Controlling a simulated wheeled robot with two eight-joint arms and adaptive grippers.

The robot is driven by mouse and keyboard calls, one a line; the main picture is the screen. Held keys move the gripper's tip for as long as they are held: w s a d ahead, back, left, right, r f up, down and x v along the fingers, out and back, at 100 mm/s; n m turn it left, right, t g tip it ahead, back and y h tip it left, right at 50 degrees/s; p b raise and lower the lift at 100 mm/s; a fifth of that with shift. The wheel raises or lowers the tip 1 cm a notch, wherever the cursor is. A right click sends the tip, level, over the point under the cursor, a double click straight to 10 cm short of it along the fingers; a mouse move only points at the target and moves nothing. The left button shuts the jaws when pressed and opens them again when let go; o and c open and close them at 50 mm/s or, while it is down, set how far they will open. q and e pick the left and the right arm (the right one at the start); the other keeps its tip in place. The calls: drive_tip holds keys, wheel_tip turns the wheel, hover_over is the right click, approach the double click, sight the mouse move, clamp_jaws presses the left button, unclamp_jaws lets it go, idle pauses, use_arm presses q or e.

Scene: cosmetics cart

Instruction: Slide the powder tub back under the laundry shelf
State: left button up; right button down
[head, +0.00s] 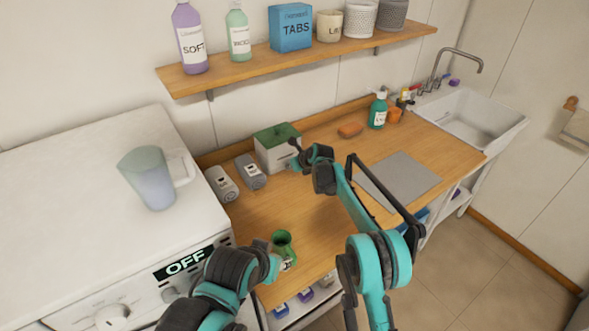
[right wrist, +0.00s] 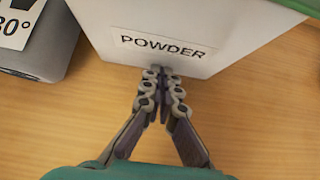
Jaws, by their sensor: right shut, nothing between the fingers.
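The powder tub (head: 270,158) is a white box with a green lid. It stands upright on the wooden counter against the back wall, below the shelf (head: 300,60). In the right wrist view its front face (right wrist: 190,22) carries the label POWDER. My right gripper (head: 294,161) is shut and empty at the tub's front. In the wrist view its closed fingertips (right wrist: 165,74) are at the lower edge of that face, seemingly touching it. My left gripper (head: 276,264) is beside a green cup (head: 283,243) at the counter's front; whether it grips the cup is unclear.
A washing machine (head: 80,210) with a jug (head: 150,180) stands farther left. A grey mat (head: 405,178), orange soap (head: 350,130), teal bottle (head: 378,112) and sink (head: 475,115) are to the right.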

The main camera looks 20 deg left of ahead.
drive_tip(key=shift+w+a+r, duration=0.15)
drive_tip(key=shift+w+r, duration=0.05)
drive_tip(key=shift+w, duration=0.05)
drive_tip(key=shift+w+a+f, duration=0.1)
drive_tip(key=shift+w+a, duration=0.05)
drive_tip(key=shift+a, duration=0.2)
drive_tip(key=shift+d, duration=0.1)
